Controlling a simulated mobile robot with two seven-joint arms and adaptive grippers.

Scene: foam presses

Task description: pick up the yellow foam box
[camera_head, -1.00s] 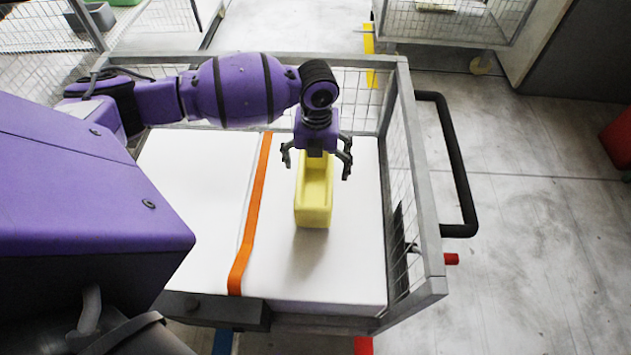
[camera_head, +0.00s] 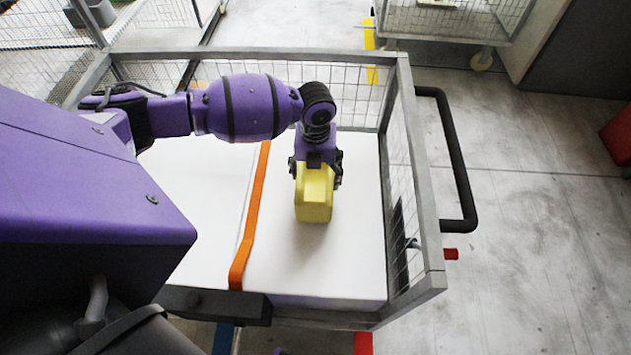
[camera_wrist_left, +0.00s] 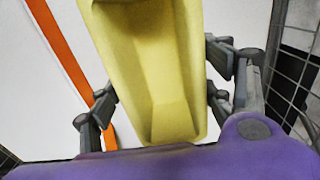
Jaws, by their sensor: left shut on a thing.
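The yellow foam box (camera_head: 314,205) is on the white surface (camera_head: 345,255) inside a wire-sided cart, right of an orange strip (camera_head: 250,215). My left gripper (camera_head: 316,172) is over its far end, with a finger on each side, shut on it. In the left wrist view the yellow foam box (camera_wrist_left: 150,70) fills the middle, its hollow facing the camera, and the left gripper's fingers (camera_wrist_left: 160,95) flank it. Whether the box is clear of the surface I cannot tell. My right gripper is not in view.
The cart's grey frame (camera_head: 425,225) and mesh walls enclose the white surface. A black handle (camera_head: 455,160) sticks out on its right. Another mesh cart (camera_head: 455,22) stands at the back. The white surface in front of the box is clear.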

